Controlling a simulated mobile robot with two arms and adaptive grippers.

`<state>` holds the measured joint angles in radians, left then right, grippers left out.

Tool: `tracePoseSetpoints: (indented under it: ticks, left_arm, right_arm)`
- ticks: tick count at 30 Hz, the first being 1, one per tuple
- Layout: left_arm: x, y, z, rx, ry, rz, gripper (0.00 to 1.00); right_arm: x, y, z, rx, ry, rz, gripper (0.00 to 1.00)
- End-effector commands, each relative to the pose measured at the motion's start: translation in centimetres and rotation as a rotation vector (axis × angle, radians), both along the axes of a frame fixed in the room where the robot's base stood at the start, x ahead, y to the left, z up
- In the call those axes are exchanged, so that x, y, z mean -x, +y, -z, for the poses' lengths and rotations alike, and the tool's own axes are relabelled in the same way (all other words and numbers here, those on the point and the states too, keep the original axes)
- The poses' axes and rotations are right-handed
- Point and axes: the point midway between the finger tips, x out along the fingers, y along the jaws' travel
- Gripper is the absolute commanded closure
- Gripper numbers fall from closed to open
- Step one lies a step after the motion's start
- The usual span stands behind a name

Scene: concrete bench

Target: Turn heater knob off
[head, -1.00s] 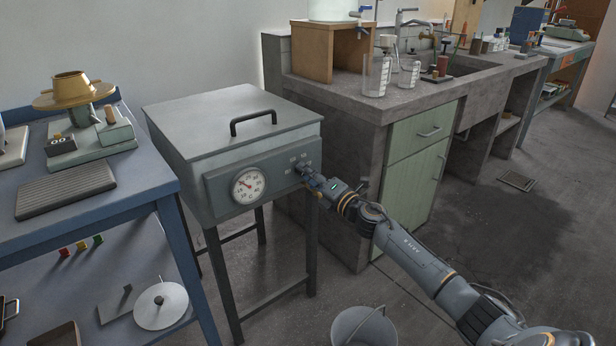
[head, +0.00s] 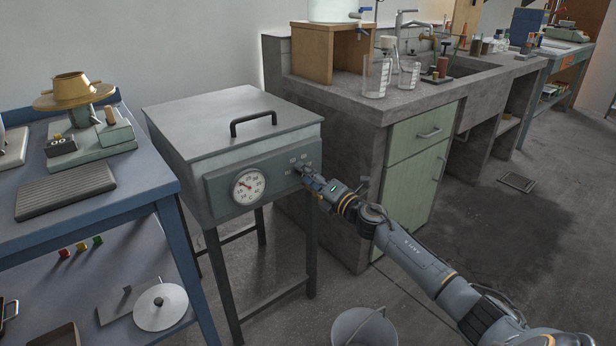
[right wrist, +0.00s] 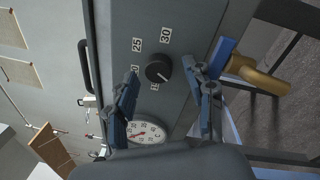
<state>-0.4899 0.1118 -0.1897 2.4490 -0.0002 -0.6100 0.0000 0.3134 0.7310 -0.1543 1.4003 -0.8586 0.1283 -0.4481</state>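The heater is a grey metal box (head: 225,129) on legs with a lid handle and a round dial (head: 248,187) marked C. Its black knob (right wrist: 158,70) sits on the front panel among number labels, 25 and 30 being readable. A pale mark on the knob points to the lower right in the right wrist view. My right gripper (head: 303,173) is at the panel right of the dial, hiding most of the knob in the head view. In the right wrist view its two fingers (right wrist: 161,67) are spread on either side of the knob, with gaps visible. My left gripper is out of view.
A brass tap (right wrist: 262,78) with a blue lever (right wrist: 222,58) is close beside one finger. A blue bench (head: 155,190) stands left of the heater and a concrete sink bench (head: 345,105) right of it. A bucket (head: 363,328) stands on the floor in front.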

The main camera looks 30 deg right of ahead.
Motion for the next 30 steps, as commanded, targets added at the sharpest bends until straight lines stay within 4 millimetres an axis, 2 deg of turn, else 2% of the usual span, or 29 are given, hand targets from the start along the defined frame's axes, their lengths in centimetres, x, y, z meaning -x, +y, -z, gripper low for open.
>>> tracePoseSetpoints:
  ticks: [8, 24, 30]
  left_arm:
    - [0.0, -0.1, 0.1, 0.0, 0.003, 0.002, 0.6]
    - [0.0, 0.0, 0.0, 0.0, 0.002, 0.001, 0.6]
    - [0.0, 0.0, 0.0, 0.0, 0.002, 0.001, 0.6]
  right_arm:
    - [1.1, -0.2, 0.1, 0.0, 0.0, 0.001, 0.47]
    - [9.4, -1.2, 0.9, -0.001, 0.002, 0.0, 0.47]
    - [11.3, -1.4, 1.0, -0.001, 0.001, 0.0, 0.47]
